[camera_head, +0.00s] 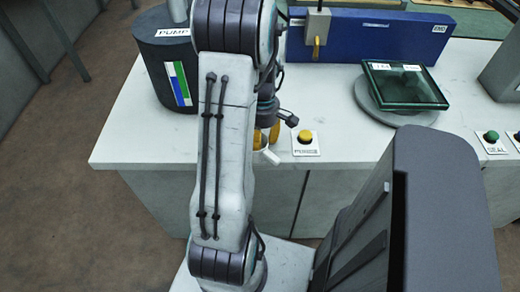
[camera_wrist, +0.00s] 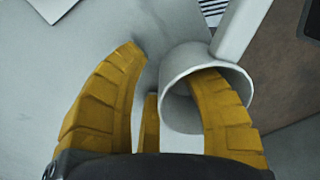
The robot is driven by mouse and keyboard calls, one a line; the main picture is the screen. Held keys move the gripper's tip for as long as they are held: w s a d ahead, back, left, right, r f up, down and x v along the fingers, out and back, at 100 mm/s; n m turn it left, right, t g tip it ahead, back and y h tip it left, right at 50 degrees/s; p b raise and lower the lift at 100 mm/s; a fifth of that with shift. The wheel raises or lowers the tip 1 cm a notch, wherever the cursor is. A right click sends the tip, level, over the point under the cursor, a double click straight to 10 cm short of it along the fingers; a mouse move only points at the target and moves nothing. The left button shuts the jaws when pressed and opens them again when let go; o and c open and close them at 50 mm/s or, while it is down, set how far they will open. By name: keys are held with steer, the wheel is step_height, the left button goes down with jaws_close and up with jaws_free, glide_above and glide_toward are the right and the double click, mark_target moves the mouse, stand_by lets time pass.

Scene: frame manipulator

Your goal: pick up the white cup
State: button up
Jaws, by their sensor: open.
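The white cup (camera_wrist: 183,60) shows in the wrist view with its open mouth facing the camera. In the head view the cup (camera_head: 269,156) is mostly hidden behind my arm, near the counter's front edge. My gripper (camera_wrist: 168,62) is open, with yellow fingers. The right finger reaches into the cup's mouth and the left finger is outside, to the left of its wall. A gap shows between the left finger and the cup. In the head view my gripper (camera_head: 266,137) is at the cup, partly hidden by my arm.
A yellow button (camera_head: 305,137) on a labelled plate is just right of the cup. A dark pump cylinder (camera_head: 160,62) stands at the left, a blue box (camera_head: 375,38) behind, and a glass piece on a round disc (camera_head: 385,113) at the right. The counter's front edge is close.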

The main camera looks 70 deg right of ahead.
jaws_close()
steer(key=shift+r, duration=0.15)
stand_by(0.6)
